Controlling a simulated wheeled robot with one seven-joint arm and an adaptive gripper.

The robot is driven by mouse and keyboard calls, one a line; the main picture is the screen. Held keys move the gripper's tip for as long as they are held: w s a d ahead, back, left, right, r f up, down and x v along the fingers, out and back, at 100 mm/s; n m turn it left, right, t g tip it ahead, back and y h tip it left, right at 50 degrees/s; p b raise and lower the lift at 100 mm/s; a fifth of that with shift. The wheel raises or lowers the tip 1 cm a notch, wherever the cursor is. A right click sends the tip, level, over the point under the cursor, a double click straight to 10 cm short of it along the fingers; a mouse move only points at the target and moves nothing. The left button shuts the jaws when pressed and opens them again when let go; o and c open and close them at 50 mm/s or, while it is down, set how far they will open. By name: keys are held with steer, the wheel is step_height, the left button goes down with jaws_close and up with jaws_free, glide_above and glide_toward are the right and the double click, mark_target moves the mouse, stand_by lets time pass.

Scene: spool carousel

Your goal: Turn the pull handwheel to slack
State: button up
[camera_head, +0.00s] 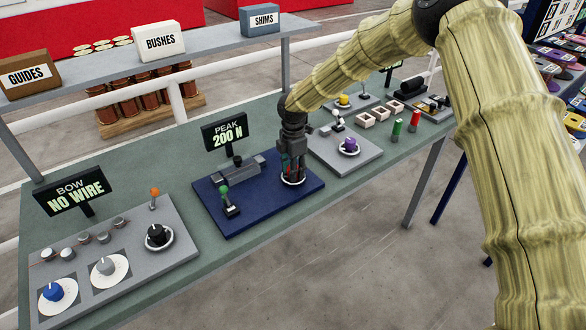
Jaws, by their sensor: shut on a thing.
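The pull handwheel (293,182) is at the right of the dark blue panel (262,208). Only its pale ring and a little of its knob show under my gripper (292,169). My gripper points down and is shut on the handwheel. My fingers cover most of it, so I cannot see its pointer or any marks. A display (225,133) behind the panel reads "PEAK 200 N". A grey clamp-like block (238,172) and a green-knobbed lever (227,203) are on the same panel, left of my gripper.
A grey panel (180,215) at left has knobs, an orange lever and a "BOW NO WIRE" sign (75,193). Right of my gripper, another panel (357,163) bears a purple knob. A shelf (210,47) with labelled boxes runs behind. The bench's front edge is clear.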

steer(key=shift+w+r+n, duration=0.1)
steer(key=shift+r+n, duration=0.05)
steer(key=shift+n, duration=0.55)
steer(key=o, duration=1)
steer(key=shift+o, duration=0.2)
step_height(320, 180, up, 12)
